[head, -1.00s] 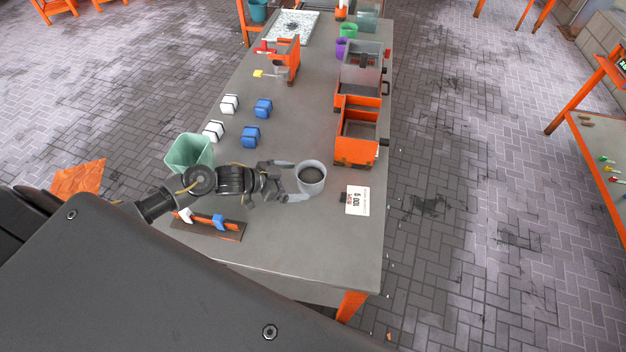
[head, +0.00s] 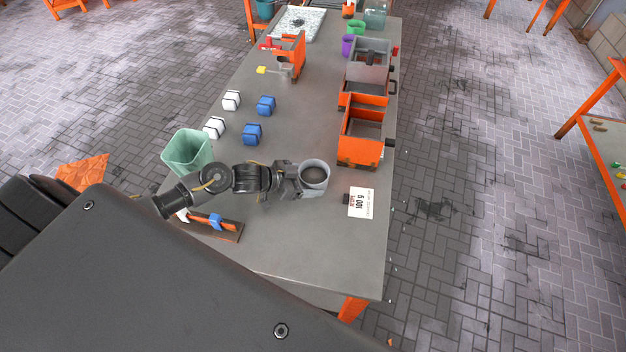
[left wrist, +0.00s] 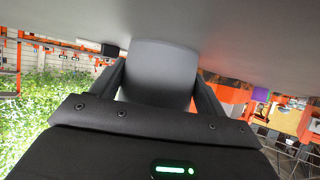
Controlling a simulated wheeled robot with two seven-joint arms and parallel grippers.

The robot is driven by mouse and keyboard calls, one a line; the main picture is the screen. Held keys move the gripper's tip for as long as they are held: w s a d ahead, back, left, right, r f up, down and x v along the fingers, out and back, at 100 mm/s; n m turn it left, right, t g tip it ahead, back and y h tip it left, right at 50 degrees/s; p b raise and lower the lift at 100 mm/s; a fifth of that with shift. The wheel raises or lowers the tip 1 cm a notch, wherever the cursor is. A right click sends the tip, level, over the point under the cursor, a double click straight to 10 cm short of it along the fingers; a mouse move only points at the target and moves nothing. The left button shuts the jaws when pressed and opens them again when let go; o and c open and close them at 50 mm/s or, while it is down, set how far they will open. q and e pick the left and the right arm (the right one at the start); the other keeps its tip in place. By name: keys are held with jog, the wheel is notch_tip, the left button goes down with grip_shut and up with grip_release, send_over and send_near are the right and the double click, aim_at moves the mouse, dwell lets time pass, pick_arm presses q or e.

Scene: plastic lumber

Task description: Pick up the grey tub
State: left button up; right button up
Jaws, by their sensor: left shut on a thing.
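The grey tub (head: 315,172) stands upright near the front of the grey table, with a dark inside. My left gripper (head: 300,180) reaches it from the left and is shut on it. In the left wrist view the tub (left wrist: 162,75) fills the space between the two fingers, one against each side. I cannot tell any gap between the tub and the table top. My right gripper is not in view.
A green bin (head: 188,152) stands behind my left arm. White and blue blocks (head: 252,133) lie further back. An orange open box (head: 360,150) is behind the tub to the right. A printed card (head: 361,203) lies right of the tub.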

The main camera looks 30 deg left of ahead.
pick_arm(q)
jog(key=shift+s, duration=0.1)
jog(key=shift+r, duration=0.2)
notch_tip(320, 180, up, 9)
jog(key=b, duration=0.1)
jog(key=s+d+n+t+y+b, duration=0.1)
jog(key=s+d+n+y+b, duration=0.1)
jog(key=s+b, duration=0.3)
jog(key=s+d, duration=0.1)
jog(key=s, duration=0.1)
jog(key=shift+s+d+f+n+t, duration=0.15)
jog(key=shift+s+f+n+t, duration=0.15)
jog(key=shift+s, duration=0.1)
